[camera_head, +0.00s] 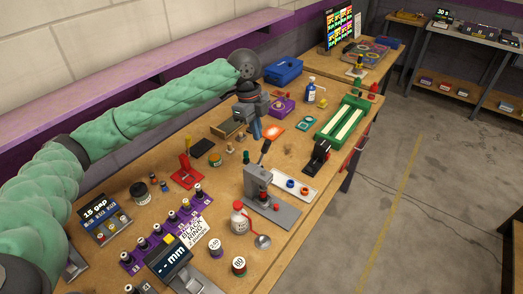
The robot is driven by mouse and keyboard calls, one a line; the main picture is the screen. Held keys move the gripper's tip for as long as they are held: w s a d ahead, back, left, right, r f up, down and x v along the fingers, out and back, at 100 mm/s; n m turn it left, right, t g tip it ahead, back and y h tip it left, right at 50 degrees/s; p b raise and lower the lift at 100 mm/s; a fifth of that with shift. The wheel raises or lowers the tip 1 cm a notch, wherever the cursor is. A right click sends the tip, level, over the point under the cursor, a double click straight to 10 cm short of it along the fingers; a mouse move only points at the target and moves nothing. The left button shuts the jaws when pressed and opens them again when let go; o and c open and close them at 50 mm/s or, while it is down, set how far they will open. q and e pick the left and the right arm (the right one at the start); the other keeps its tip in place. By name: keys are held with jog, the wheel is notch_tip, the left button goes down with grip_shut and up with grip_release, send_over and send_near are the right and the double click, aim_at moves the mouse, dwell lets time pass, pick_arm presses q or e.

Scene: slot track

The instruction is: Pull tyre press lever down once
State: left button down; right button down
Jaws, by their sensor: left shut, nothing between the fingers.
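A grey press (257,181) stands on a flat grey base plate in the middle of the workbench. Its lever (264,152) rises from the top, leaning up with a dark handle. I take this for the tyre press. My left gripper (257,132) is above and behind the press, its blue fingers pointing down, shut and empty. In the picture its fingertips are a little above the lever's handle and appear apart from it. My right gripper is out of view.
A white tray (309,191) with small blue and orange-red rings lies right of the press. A red lever device (186,176) is at the left, a black device (318,158) at the right. A green track (345,121) lies farther back.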

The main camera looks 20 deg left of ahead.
pick_arm(q)
jog(key=shift+f, duration=1.45)
